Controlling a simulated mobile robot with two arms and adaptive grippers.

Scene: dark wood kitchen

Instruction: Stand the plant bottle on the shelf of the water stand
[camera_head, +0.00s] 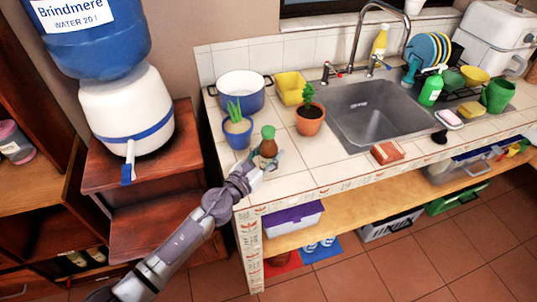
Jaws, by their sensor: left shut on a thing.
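The plant bottle (268,148), brown with a green top, is upright at the left end of the tiled counter. My left gripper (265,163) is shut on its lower part, and the fingers hide some of it. I cannot tell whether its base touches the tiles. The water stand (183,126) is reddish-brown wood, to the left of the counter. A white dispenser with a blue water jug stands on its top. Its lower shelf (150,226) looks bare where it shows; my left arm crosses in front of its right side. My right gripper is out of view.
A blue pot with a spiky plant (238,133) is just left of the bottle, and a terracotta pot (310,122) is to its right. A white-and-blue cooking pot (241,90) stands behind. The dispenser's tap (129,165) juts out over the stand's front edge.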

